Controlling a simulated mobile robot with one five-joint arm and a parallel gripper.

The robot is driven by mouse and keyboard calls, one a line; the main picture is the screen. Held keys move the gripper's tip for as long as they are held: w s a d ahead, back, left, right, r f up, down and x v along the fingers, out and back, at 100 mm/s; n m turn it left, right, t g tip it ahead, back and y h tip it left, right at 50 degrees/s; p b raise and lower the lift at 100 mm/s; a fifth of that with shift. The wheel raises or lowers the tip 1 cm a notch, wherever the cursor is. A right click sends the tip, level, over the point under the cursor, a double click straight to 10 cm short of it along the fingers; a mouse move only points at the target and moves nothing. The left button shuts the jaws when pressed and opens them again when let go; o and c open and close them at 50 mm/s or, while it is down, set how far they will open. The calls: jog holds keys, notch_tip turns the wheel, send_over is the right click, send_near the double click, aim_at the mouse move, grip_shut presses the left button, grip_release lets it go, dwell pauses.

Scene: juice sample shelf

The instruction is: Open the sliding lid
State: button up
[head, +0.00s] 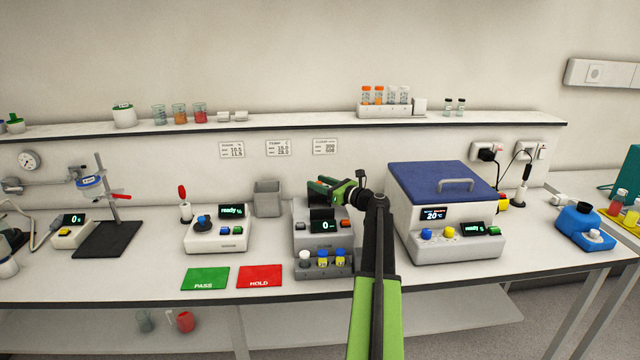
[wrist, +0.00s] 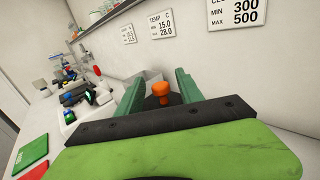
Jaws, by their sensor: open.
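A grey meter (head: 312,240) with a small display reading 0 stands mid-bench; a black part is on its upper side. In the wrist view an orange knob (wrist: 159,93) stands on a dark surface (wrist: 174,100), which may be the sliding lid; my gripper hides most of it. My gripper (head: 330,189) is above the back of the meter. In the wrist view its green fingers (wrist: 162,84) are open, one on each side of the orange knob, with gaps visible. Whether the lid is open cannot be told.
A rack with several capped vials (head: 322,265) sits at the meter's front. A large box with a blue handled lid (head: 438,182) stands close on the right. A grey bin (head: 267,198) is behind left. PASS (head: 206,279) and HOLD (head: 260,277) mats lie front left.

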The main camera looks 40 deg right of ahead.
jog(key=s+d, duration=0.1)
jog(key=s, duration=1.6)
jog(key=shift+d, duration=0.2)
jog(key=shift+w+a, duration=0.1)
